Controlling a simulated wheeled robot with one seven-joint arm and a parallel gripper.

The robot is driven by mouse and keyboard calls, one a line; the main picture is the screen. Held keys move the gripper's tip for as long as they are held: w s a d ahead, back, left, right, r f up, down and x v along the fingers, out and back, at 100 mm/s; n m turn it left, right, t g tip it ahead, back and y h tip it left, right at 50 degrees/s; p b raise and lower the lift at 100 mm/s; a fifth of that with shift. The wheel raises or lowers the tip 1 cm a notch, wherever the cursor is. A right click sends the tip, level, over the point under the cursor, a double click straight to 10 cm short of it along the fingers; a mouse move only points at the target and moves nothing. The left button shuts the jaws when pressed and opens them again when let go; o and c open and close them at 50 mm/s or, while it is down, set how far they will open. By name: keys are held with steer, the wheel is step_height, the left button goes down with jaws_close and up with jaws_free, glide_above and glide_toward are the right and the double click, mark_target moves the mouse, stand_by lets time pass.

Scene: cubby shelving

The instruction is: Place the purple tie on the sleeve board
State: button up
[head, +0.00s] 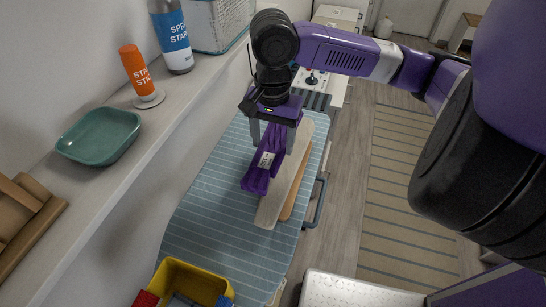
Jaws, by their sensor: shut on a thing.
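The purple tie (256,178) is a folded purple strip with a small pale label, in the middle of the head view. My gripper (272,138) points down and is shut on the tie's far part. The sleeve board (268,212) is a long beige board with an orange-brown layer below its right side. It rests on the blue striped ironing board (205,218). The tie appears over or along the board's left edge. I cannot tell whether it touches the board. My gripper hides the tie's far end.
A shelf at left holds a teal dish (101,135), an orange stain stick (138,75) and a spray starch can (171,38). A yellow bin (190,275) with coloured items stands at the near end. A white speckled surface (350,290) is at bottom right.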

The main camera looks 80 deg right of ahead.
mark_target(273, 147)
steer(key=shift+f, duration=3.25)
steer(key=shift+f, duration=0.1)
steer(key=o, duration=1.4)
step_height(273, 147, up, 12)
steer(key=shift+r, duration=0.1)
